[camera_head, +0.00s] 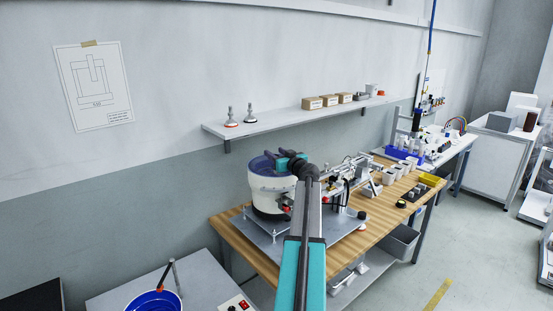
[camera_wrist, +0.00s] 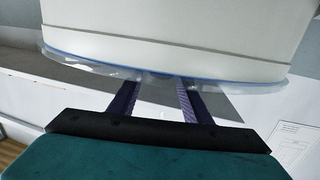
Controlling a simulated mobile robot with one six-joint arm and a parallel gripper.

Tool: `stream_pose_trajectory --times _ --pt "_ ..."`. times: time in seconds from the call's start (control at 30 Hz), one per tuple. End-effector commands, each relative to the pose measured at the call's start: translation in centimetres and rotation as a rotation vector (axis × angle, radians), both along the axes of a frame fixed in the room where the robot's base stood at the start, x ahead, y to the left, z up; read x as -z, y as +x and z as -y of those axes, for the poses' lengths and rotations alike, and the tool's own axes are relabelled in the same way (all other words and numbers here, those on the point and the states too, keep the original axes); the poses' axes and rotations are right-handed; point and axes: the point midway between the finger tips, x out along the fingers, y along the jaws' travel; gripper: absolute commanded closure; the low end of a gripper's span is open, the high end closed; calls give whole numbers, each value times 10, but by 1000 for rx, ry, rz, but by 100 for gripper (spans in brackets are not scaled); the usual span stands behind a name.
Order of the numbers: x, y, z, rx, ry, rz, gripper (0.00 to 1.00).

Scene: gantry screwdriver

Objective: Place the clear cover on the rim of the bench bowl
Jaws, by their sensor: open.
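The bench bowl (camera_head: 269,186) is a white round bowl with a blue inside, on a metal plate on the wooden bench. Its pale wall (camera_wrist: 190,30) fills the top of the wrist view, which looks upside down. The clear cover (camera_wrist: 85,71) shows there as a thin see-through edge along the bowl's blue rim, sticking out slightly past the wall. It appears to lie on the rim; its far side is hidden. My gripper (camera_wrist: 158,84) is open, its two dark blue fingers apart with their tips at the cover's edge. In the head view, my gripper (camera_head: 271,156) is over the bowl's right side.
A wall shelf (camera_head: 275,124) with boxes and small fittings runs behind the bowl. A blue bowl (camera_head: 153,301) sits on a grey table at lower left.

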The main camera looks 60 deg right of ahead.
Motion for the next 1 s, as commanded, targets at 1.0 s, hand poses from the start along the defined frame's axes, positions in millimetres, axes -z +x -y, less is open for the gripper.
stream_pose_trajectory --times 1.0 --pt "-5 -99 -57 0 0 0 56"
